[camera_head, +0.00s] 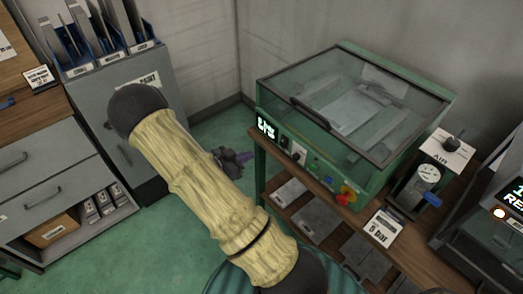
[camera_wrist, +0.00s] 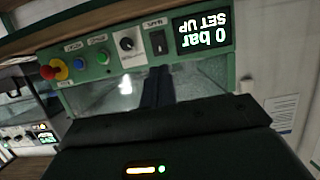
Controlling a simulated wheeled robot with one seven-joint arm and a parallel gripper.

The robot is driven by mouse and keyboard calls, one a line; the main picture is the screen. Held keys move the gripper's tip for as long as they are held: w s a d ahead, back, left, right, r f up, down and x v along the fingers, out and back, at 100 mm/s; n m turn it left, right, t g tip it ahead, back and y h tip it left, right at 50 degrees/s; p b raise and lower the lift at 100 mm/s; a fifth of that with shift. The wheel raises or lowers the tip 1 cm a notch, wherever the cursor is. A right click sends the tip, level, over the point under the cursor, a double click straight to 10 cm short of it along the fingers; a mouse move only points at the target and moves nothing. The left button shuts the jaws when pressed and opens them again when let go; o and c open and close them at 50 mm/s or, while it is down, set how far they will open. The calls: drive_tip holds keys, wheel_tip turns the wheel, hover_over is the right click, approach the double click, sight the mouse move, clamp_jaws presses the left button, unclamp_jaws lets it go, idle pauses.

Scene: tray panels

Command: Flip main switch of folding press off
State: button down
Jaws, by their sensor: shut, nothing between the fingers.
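The folding press (camera_head: 352,100) is a green box with a clear lid, on a wooden bench at the right of the head view. Its front panel shows upside down in the wrist view, with a lit display (camera_wrist: 203,36) reading "0 bar SET UP". The main switch (camera_wrist: 159,42) is a black rocker beside the display; its position is too small to tell. My gripper (camera_wrist: 157,70) is shut and empty, its dark fingertips pointing at the panel just below the switch in the wrist view. Whether they touch it I cannot tell. In the head view my gripper (camera_head: 236,158) is partly hidden by my sleeved arm.
Beside the switch are a selector knob (camera_wrist: 127,44), a green button (camera_wrist: 102,57), a blue button (camera_wrist: 79,63) and a red emergency button (camera_wrist: 50,69) on yellow. An air valve (camera_head: 451,143) and gauge (camera_head: 426,174) stand right of the press. Green floor is open at left.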

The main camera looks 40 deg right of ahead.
sight(281, 144)
drive_tip(key=p+x, duration=0.1)
drive_tip(key=x, duration=1.2)
drive_tip(key=shift+d+f, duration=0.1)
drive_tip(key=shift+d, duration=0.15)
